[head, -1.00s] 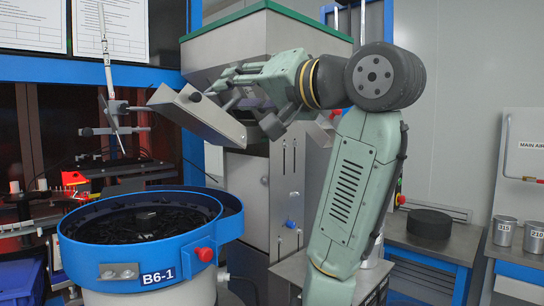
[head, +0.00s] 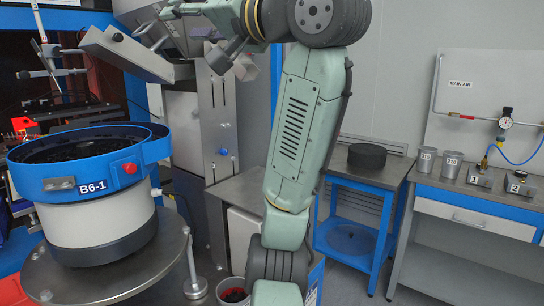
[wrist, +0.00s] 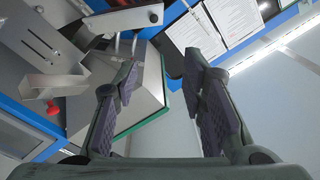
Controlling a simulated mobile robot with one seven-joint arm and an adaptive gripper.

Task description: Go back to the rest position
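My gripper (wrist: 160,62) is open in the wrist view, with its two dark-padded fingers apart and nothing between them. In the head view my arm is raised and bent. The gripper end is near the top edge, close to the grey metal chute (head: 125,52) above the blue bowl feeder. I cannot tell from the head view how far the gripper is from the chute. In the wrist view a grey chute (wrist: 55,85) lies to the left of the fingers.
The blue B6-1 bowl feeder (head: 88,178) stands at the left on a round metal stand (head: 110,275). A blue bench with a black disc (head: 367,156) and a table with two metal cups (head: 451,165) stand at the right. The wrist view shows a green-edged hopper (wrist: 148,97).

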